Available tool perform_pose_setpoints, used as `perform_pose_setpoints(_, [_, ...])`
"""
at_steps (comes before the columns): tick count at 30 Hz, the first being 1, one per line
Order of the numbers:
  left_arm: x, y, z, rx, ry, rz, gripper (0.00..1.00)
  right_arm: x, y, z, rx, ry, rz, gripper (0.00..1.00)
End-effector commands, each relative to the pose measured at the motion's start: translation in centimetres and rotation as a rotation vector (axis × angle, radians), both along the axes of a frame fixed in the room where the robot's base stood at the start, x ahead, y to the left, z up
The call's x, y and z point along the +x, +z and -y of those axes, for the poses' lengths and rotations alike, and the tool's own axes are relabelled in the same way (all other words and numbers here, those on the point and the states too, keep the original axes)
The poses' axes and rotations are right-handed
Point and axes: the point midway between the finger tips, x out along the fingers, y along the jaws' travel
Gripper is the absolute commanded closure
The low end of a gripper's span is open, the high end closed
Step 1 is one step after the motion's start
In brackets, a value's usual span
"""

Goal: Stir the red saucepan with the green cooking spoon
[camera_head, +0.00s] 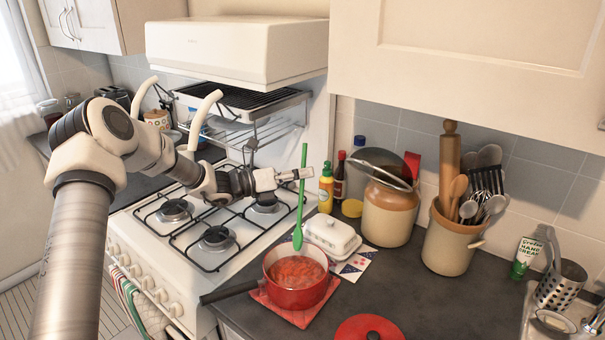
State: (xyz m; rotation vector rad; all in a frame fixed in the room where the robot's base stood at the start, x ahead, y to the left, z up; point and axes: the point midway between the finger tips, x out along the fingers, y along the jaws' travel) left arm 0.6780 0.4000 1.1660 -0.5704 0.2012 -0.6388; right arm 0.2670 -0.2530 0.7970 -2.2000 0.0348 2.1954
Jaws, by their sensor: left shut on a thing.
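The red saucepan (294,292) stands on a red cloth mat (303,317) on the dark counter, right of the stove. It holds reddish food, and its dark handle points left. My left gripper (299,175) is shut on the green cooking spoon (303,205), gripping the upper part of its handle. The spoon hangs nearly upright, its bowl end low at the pan's far rim. I cannot tell whether it is over the pan or just behind it. My right gripper is not in view.
The gas stove (217,237) is left of the pan. A white butter dish (331,236) stands close behind the pan. A red lid (369,329) lies in front.

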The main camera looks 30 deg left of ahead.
Motion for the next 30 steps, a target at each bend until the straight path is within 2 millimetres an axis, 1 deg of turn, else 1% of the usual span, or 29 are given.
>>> perform_pose_setpoints(1, [-0.3, -0.9, 0.2, -0.002, 0.000, 0.000, 1.00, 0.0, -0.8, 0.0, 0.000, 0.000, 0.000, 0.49])
perform_pose_setpoints(16, [-3.6, -5.5, 1.7, -0.001, 0.001, -0.002, 1.00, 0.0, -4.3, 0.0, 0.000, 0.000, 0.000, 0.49])
perform_pose_setpoints(21, [-4.2, -6.2, 2.0, 0.000, 0.001, -0.001, 1.00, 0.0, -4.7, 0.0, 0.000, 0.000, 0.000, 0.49])
perform_pose_setpoints(30, [-4.3, -6.2, 2.1, 0.000, 0.001, 0.000, 1.00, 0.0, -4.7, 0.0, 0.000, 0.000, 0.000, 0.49])
